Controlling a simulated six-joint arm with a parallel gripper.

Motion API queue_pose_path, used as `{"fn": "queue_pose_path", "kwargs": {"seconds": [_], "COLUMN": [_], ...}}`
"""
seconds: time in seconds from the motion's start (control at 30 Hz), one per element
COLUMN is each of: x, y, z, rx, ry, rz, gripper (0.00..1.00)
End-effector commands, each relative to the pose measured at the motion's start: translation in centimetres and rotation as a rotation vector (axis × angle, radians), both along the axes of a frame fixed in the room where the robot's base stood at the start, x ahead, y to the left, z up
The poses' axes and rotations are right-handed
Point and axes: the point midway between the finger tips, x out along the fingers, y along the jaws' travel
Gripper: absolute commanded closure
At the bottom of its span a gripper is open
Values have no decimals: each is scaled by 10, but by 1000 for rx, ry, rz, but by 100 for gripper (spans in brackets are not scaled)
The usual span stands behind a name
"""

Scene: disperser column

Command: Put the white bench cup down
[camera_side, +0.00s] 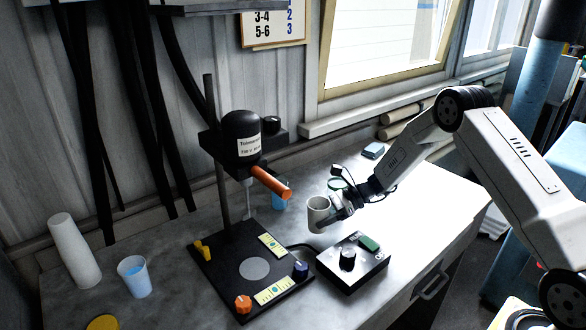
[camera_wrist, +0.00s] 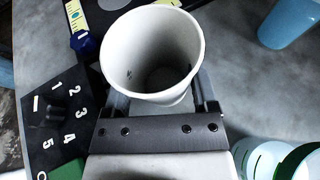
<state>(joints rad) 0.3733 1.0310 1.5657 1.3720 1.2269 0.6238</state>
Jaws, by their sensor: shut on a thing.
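The white bench cup (camera_side: 318,212) is upright between the fingers of my gripper (camera_side: 338,210), just behind the black control box in the side view. In the wrist view the same cup (camera_wrist: 152,50) shows its open mouth, with the gripper (camera_wrist: 160,105) shut around its sides. The inside looks empty apart from small dark marks on the wall. I cannot tell whether its bottom touches the bench (camera_side: 410,190).
A disperser (camera_side: 242,135) on a black base plate (camera_side: 215,270) stands left of the cup. The control box (camera_side: 352,262) with a numbered dial is close in front. A blue cup (camera_side: 280,196) is behind.

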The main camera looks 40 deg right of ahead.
Motion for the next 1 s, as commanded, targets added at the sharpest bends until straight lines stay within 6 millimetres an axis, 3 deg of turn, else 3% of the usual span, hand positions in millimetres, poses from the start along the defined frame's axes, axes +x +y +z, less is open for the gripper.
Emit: {"fn": "queue_pose_path", "kwargs": {"seconds": [0.23,0.7,0.73,0.8,1.0], "x": [-1,-1,-1,-1,-1], "y": [0,0,0,0,0], "z": [-23,-28,-28,-28,-28], "rx": [1,0,0,0,0], "ry": [2,1,1,1,1], "rz": [-1,0,0,0,0], "gripper": [88,88,16,0,0]}}
